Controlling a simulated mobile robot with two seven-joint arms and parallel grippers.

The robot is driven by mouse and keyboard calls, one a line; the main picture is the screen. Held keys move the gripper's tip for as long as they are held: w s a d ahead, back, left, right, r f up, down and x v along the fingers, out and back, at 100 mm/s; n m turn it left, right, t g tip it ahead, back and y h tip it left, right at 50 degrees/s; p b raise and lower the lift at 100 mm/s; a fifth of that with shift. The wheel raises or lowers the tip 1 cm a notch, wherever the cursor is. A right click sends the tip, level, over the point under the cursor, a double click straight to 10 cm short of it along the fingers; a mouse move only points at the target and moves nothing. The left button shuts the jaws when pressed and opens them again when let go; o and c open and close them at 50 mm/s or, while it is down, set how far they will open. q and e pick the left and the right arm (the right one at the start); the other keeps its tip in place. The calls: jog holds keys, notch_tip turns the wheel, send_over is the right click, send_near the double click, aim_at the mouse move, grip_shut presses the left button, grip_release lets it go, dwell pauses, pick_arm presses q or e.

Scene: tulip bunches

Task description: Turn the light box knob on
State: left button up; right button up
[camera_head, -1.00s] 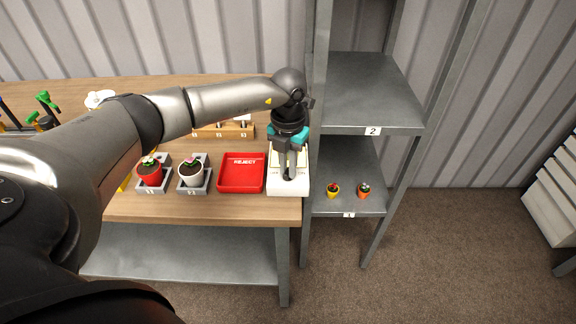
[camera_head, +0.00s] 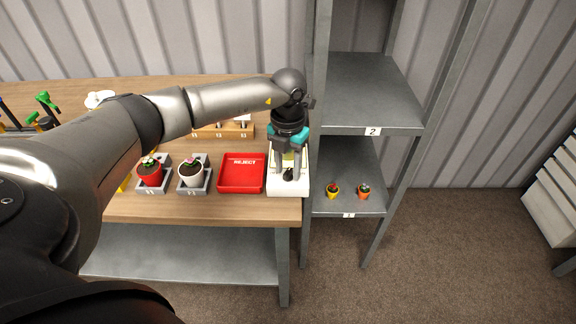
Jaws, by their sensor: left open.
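The light box (camera_head: 275,187) is a white box at the right end of the wooden table, beside the red tray. Its black knob (camera_head: 288,175) shows on the front part of the box. My left gripper (camera_head: 288,177) is over the box, pointing down, with its jaws open and one finger on each side of the knob. Whether the fingers touch the knob cannot be told. The gripper hides much of the box's back part. My right gripper is not in view.
A red tray marked REJECT (camera_head: 241,175) stands left of the box. Left of it are a white pot (camera_head: 191,175) and a red pot (camera_head: 150,173) in grey holders. A grey metal shelf (camera_head: 365,95) rises close on the right, with two small pots on its lower board.

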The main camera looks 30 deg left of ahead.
aim_at(289, 171)
pick_arm(q)
notch_tip(289, 171, up, 15)
jog(key=p, duration=0.2)
jog(key=shift+r, duration=0.15)
jog(key=shift+d, duration=0.1)
dwell(0.5)
